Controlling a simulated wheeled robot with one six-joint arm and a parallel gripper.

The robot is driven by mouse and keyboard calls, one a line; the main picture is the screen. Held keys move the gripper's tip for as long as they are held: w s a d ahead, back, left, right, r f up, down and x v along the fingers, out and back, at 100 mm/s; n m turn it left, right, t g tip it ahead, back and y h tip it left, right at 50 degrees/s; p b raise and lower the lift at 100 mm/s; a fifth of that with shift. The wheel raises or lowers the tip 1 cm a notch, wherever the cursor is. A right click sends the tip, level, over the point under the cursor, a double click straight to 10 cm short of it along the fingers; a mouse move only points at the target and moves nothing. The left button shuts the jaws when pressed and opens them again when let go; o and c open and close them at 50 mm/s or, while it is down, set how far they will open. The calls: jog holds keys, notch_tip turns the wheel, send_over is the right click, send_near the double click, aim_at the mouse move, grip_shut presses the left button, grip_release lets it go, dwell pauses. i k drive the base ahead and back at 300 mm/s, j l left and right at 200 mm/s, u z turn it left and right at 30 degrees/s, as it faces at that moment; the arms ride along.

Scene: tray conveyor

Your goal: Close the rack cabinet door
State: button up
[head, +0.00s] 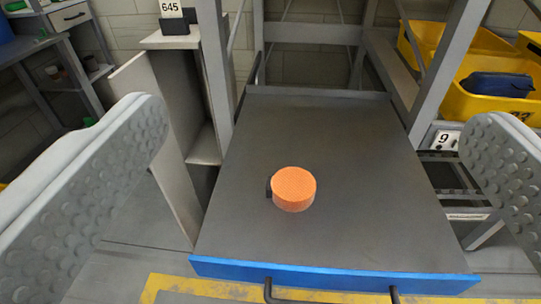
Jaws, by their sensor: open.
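A narrow grey cabinet (188,75) stands left of centre, beside the rack frame. Its pale door panel (160,145) stands swung out from the cabinet toward me, and shelves show in the gap beside it. My gripper (315,120) is open, with one grey studded finger at each side of the picture and nothing held between them. The left finger appears close to the door panel in the picture and overlaps the view near its left edge; I cannot tell whether they touch.
A grey tray (340,140) with a blue front and dark handle fills the middle, bearing an orange round object (293,188). Grey rack posts (215,60) rise behind it. Yellow bins (485,75) stand at right. A workbench (40,50) is at far left.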

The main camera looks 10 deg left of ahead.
aim_at(168, 168)
jog(key=j+z, duration=0.15)
jog(key=j, duration=0.6)
jog(key=j+z, duration=0.1)
jog(key=j, duration=0.7)
jog(key=j+z, duration=0.15)
jog(key=j, duration=0.6)
jog(key=k+j+z, duration=0.1)
jog(key=j, duration=0.65)
